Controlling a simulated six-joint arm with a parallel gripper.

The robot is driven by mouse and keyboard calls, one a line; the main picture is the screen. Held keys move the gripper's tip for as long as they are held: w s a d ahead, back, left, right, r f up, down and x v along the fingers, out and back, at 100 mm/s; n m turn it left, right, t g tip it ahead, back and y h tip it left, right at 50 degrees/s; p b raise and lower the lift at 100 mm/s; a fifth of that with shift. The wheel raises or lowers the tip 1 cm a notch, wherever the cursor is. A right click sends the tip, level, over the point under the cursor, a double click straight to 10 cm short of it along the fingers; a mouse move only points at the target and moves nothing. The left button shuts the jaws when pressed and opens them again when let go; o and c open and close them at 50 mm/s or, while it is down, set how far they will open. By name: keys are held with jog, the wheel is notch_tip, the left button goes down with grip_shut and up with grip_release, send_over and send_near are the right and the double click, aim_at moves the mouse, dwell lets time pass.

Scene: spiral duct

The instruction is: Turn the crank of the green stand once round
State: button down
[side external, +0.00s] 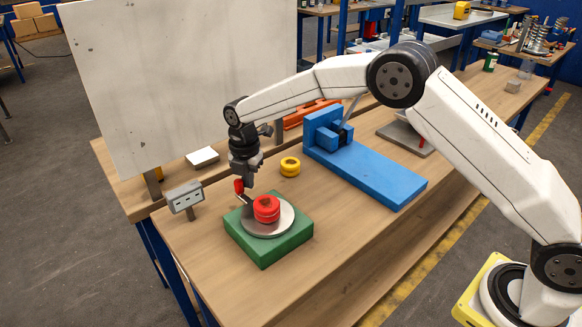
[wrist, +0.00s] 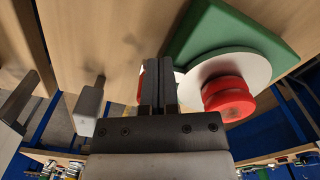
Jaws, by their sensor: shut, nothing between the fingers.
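The green stand (side external: 268,252) sits on the wooden bench and carries a pale round disc (side external: 283,222). A red grooved wheel (side external: 266,208) rests on the disc. A small red crank handle (side external: 239,186) stands upright by the disc's far left edge. My gripper (side external: 247,180) points down right beside this handle, its fingers shut and empty. In the wrist view the shut fingers (wrist: 157,70) partly hide the red handle (wrist: 141,86) on their left. The wheel (wrist: 228,98) and green stand (wrist: 215,28) are to their right. I cannot tell whether finger and handle touch.
A grey box with a small face (side external: 185,197) stands left of the stand. A large pale panel (side external: 185,80) rises at the back left. The bench front is clear.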

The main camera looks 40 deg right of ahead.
jog(key=shift+a, duration=0.15)
jog(key=shift+a, duration=0.85)
jog(key=shift+s+a, duration=0.1)
jog(key=shift+a, duration=0.95)
jog(key=shift+s+a, duration=0.2)
jog(key=shift+a, duration=0.3)
jog(key=shift+s+a, duration=0.15)
jog(key=shift+a, duration=0.3)
